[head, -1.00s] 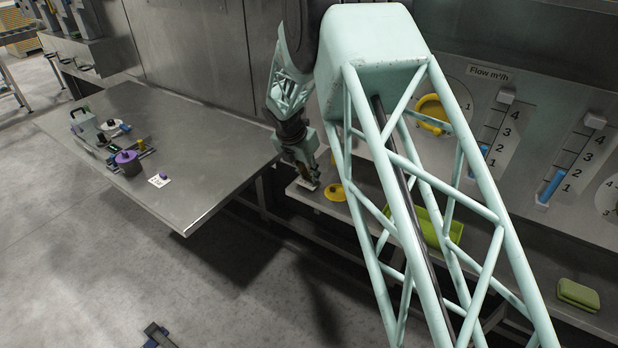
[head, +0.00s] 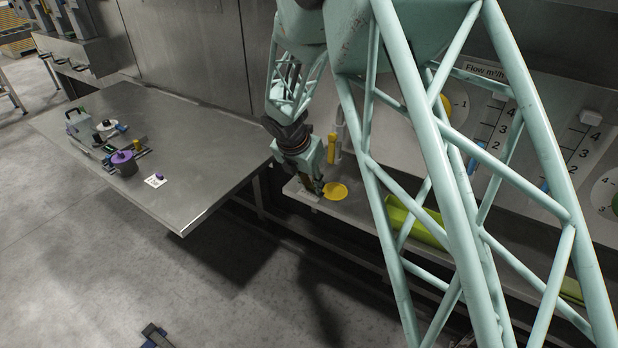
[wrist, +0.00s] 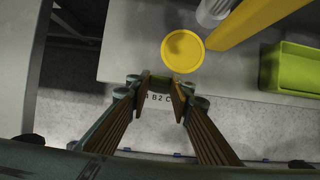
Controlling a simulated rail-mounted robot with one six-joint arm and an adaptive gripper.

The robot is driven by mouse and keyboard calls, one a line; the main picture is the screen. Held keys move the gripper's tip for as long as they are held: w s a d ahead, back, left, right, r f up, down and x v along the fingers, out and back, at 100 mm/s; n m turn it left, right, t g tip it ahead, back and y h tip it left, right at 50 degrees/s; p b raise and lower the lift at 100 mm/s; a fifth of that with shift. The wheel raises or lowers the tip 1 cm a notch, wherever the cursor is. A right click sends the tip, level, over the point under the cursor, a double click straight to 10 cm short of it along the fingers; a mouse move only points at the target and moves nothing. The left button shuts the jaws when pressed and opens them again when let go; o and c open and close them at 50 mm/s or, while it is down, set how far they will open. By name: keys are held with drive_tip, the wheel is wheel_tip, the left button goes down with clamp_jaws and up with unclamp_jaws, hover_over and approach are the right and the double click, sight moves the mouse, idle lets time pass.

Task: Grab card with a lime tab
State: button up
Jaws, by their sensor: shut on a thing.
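A white card (head: 302,193) with printed characters lies low at the left end of the shelf in the head view. In the wrist view a strip of the card (wrist: 157,97) shows between the fingers, with part of its lettering visible. Its upright tab (wrist: 161,76) looks dark olive-green in shadow. My gripper (head: 315,188) points down over the card; in the wrist view my gripper (wrist: 160,88) is shut on the tab, with the fingers on either side. The fingers hide much of the card. I cannot tell whether the card touches the shelf.
A yellow disc (head: 335,191) lies just right of my gripper on the shelf (wrist: 128,60). A yellow bar (wrist: 245,22) and a green tray (wrist: 290,68) are close by. Another white card (head: 154,182) with a purple tab lies on the steel table (head: 190,190).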

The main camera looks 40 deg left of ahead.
sight(317, 196)
drive_tip(key=shift+s+d+r, duration=0.15)
drive_tip(key=shift+s+d, duration=0.9)
drive_tip(key=shift+d, duration=0.2)
drive_tip(key=shift+s+d+r, duration=0.15)
drive_tip(key=shift+s+d, duration=0.85)
drive_tip(key=shift+d, duration=0.25)
